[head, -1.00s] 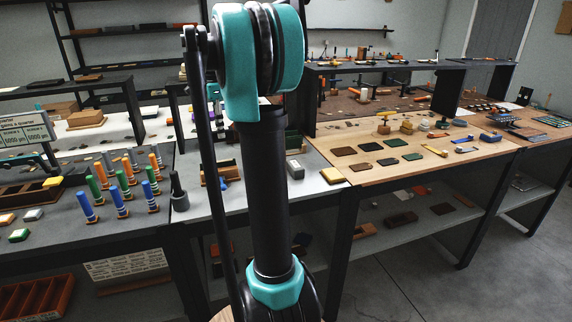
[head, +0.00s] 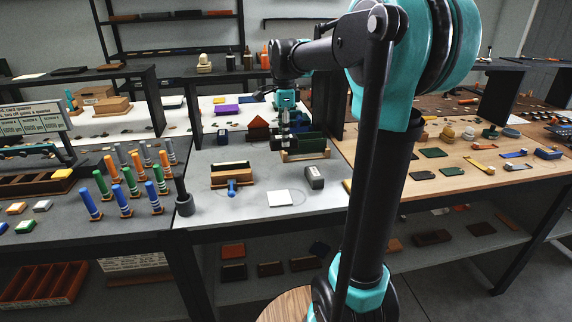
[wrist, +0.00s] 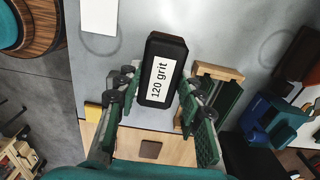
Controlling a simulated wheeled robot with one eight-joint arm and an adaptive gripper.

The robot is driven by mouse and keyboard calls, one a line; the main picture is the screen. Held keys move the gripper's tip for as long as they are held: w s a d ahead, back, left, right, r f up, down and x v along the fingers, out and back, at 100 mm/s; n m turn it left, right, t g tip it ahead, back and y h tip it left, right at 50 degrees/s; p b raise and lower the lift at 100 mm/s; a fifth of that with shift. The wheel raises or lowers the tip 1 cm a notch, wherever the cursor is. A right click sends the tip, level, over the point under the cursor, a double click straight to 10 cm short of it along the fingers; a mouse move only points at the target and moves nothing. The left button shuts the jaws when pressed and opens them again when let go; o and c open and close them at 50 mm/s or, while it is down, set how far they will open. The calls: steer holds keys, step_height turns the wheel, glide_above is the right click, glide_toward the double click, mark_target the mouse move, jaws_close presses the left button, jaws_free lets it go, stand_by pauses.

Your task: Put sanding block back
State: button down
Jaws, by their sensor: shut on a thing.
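The sanding block (wrist: 162,50) is dark and box-shaped, with a white "120 grit" label facing the wrist camera. My gripper (wrist: 157,84) has its two fingers on either side of the block's lower half and is shut on it. In the head view my gripper (head: 285,142) hangs over the grey bench, just left of a wooden holder (head: 305,156) with dark green boards. There the block is small and dark against the fingers. The wooden holder also shows right of the block in the wrist view (wrist: 218,71).
A wooden rack (head: 232,181) with a blue-handled tool lies to the left. Several coloured posts (head: 122,200) stand farther left. Some bare bench lies between these things.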

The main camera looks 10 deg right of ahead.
step_height(320, 180, down, 11)
steer(key=shift+r, duration=0.2)
stand_by(0.4)
steer(key=c, duration=1)
jaws_free()
steer(key=shift+f, duration=0.1)
steer(key=shift+o, duration=0.2)
step_height(320, 180, up, 12)
steer(key=shift+r, duration=0.15)
